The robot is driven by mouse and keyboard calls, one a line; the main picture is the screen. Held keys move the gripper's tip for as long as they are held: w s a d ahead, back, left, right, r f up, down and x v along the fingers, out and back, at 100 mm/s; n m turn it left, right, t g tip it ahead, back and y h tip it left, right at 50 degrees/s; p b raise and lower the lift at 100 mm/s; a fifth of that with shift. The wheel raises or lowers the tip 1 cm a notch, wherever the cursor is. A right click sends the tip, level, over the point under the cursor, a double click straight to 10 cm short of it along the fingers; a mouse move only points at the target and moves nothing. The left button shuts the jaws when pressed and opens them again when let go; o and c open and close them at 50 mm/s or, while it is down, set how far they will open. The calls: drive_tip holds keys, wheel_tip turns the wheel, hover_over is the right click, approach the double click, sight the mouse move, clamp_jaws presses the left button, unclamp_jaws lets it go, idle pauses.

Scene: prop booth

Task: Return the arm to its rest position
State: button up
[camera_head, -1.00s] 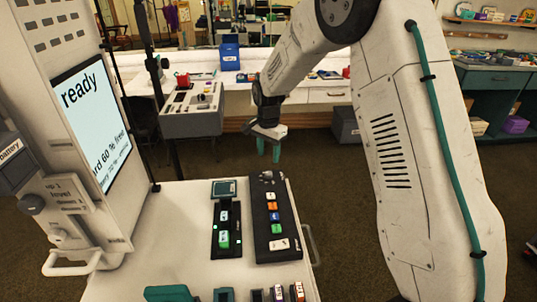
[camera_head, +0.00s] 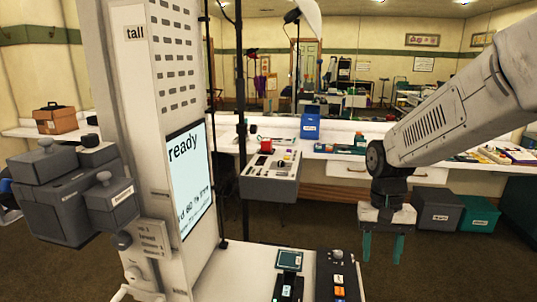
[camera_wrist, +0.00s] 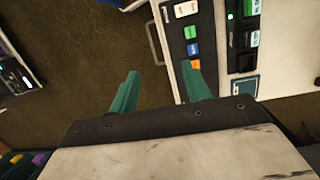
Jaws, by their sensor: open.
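My gripper (camera_head: 383,248) hangs from my arm at the right in the head view, its two teal fingers pointing down, apart and empty. In the wrist view my gripper (camera_wrist: 162,86) also shows open, with nothing between the fingers. There it is over brown floor beside the white cart top (camera_wrist: 288,45). My arm is folded, with its grey-white upper link sloping down from the right edge to the dark wrist joint.
The tall white cabinet with a "ready" screen (camera_head: 190,178) stands at left. A button panel (camera_head: 337,277) and a dark charger-like strip (camera_head: 287,285) lie on the cart top. A grey control box (camera_head: 268,185) and blue bin (camera_head: 310,124) are behind. Grey (camera_head: 437,210) and teal (camera_head: 478,214) crates stand at right.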

drive_tip(key=s+d+r+n+t, duration=0.1)
drive_tip(key=s+r, duration=0.3)
drive_tip(key=s, duration=0.6)
drive_tip(key=s+r+n+t, duration=0.1)
drive_tip(key=s+r, duration=0.4)
drive_tip(key=s, duration=0.6)
drive_tip(key=shift+s+d+n+t, duration=0.25)
drive_tip(key=shift+d+n+t, duration=0.15)
drive_tip(key=shift+t, duration=0.4)
